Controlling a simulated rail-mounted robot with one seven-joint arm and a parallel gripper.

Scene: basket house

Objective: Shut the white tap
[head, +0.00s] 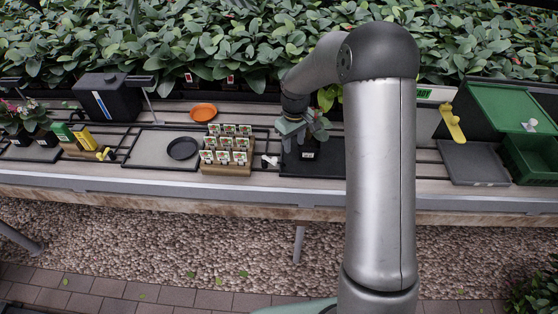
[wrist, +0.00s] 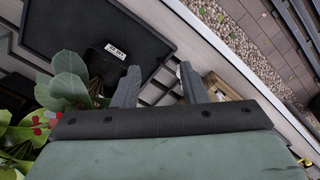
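A small white piece that looks like the white tap (head: 270,160) sits at the front of the bench in the head view, between the seed-packet rack and the black tray. Whether its handle is open or shut is too small to tell. In the wrist view a bit of white (wrist: 180,70) shows beside the right finger, mostly hidden by it. My gripper (head: 288,140) is above the left part of the black tray, behind and to the right of the white piece. In the wrist view its fingers (wrist: 157,74) are apart with nothing between them.
A potted plant (head: 309,150) stands on the black tray (head: 325,166), close to my gripper; its leaves (wrist: 68,85) reach the left finger. The seed-packet rack (head: 226,170) stands to the left. A yellow tap (head: 104,154) is further left. Green crates (head: 530,158) are at far right.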

